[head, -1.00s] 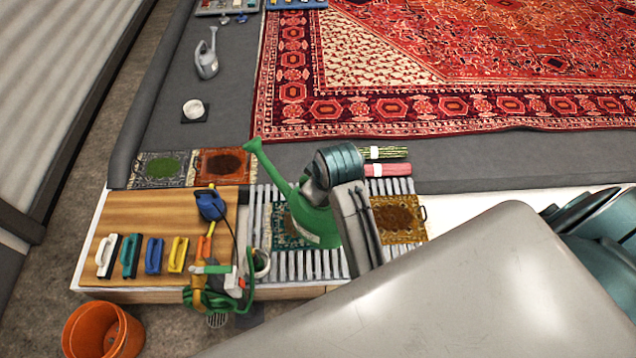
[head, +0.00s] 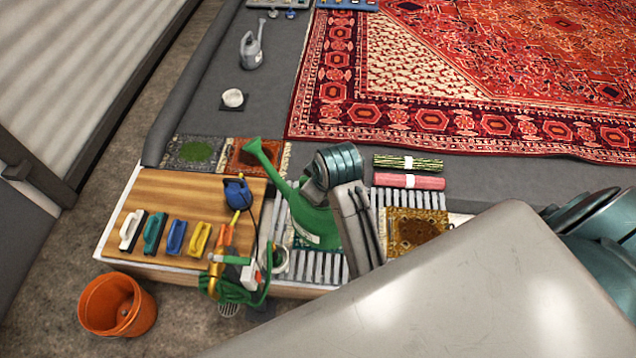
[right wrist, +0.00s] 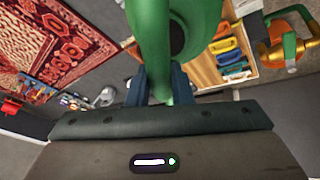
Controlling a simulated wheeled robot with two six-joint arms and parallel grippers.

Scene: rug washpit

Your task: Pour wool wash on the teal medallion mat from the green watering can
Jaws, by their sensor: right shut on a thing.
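The green watering can (head: 318,222) is in my right gripper, its spout pointing up and left in the head view. In the right wrist view, the gripper's dark fingers (right wrist: 162,88) are closed around the can's green handle (right wrist: 155,50). In the head view, my right wrist hides the grip. The teal medallion mat (head: 300,243) lies on the slatted rack, mostly hidden behind the can; only a small part shows. The can looks roughly upright, and no liquid shows leaving the spout. My left gripper is in neither view.
A brown-gold mat (head: 414,230) lies right of the can; an orange-brown mat (head: 246,160) and a grey-green mat (head: 195,152) lie behind the wooden board (head: 165,195). Several brushes, a blue-handled tool (head: 238,192) and a hose sprayer (head: 225,280) crowd the left. An orange bucket (head: 117,305) stands on the floor.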

